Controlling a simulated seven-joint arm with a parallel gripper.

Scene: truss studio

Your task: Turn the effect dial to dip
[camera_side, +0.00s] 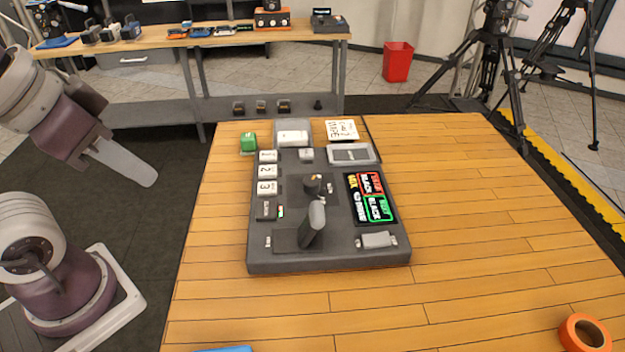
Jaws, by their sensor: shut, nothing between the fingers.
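The grey switcher panel (330,262) lies on the wooden table. A dark round knob with a light orange mark on top (313,182) stands near its middle and looks like the effect dial. Its position labels are too small to read. A grey upright lever (313,222) stands just in front of the knob. My gripper (150,178) is shut and empty, in the air left of the table, well apart from the panel.
White keys 1, 2 and 3 (267,171) line the panel's left side. A screen with coloured labels (371,199) is on its right. A green block (249,143) and a white card (342,131) lie behind. Orange tape (566,330) is at front right; the table's right is clear.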

